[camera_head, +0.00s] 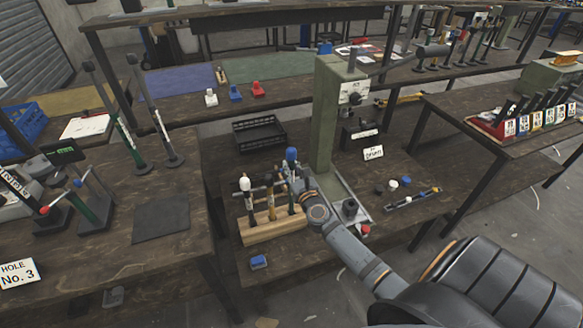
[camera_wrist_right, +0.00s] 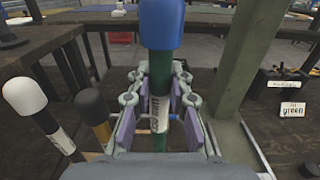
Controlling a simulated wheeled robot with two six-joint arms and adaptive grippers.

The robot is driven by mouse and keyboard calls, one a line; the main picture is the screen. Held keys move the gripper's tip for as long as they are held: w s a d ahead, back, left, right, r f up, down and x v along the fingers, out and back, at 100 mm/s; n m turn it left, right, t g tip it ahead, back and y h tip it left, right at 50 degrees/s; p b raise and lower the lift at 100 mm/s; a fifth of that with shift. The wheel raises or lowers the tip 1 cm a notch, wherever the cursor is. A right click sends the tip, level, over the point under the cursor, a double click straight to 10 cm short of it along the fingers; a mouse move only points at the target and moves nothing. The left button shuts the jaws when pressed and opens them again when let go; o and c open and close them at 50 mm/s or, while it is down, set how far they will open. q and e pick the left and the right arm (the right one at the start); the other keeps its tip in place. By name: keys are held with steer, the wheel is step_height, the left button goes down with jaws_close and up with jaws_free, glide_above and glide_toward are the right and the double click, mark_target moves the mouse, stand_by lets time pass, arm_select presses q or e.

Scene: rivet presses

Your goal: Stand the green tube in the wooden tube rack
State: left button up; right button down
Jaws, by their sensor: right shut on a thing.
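The green tube (camera_wrist_right: 158,65) has a blue cap and a white label. In the head view its blue cap (camera_head: 291,154) shows above the right end of the wooden tube rack (camera_head: 270,232). My right gripper (camera_wrist_right: 160,128) is shut on the tube around its label, with a finger on each side; the tube looks upright. The tube's lower end is hidden, so I cannot tell whether it sits in the rack. A white-capped tube (camera_head: 245,186) and a black-capped tube (camera_head: 269,182) stand in the rack to the left. My left gripper is not in view.
A green press column (camera_head: 325,120) stands close behind and right of my right gripper. A black crate (camera_head: 258,133) is behind the rack. A small blue part (camera_head: 258,262) lies in front. A "green" sign (camera_head: 373,152) and loose caps (camera_head: 392,185) are to the right.

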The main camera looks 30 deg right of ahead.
step_height(320, 180, down, 6)
steer(key=b, duration=0.6)
stand_by(1.5)
steer(key=c, duration=1.2)
jaws_free()
steer(key=shift+o, duration=0.2)
steer(key=shift+f, duration=0.1)
steer(key=shift+s, duration=0.1)
steer(key=v, duration=1.1)
steer(key=shift+s+a, duration=0.2)
steer(key=shift+s, duration=0.2)
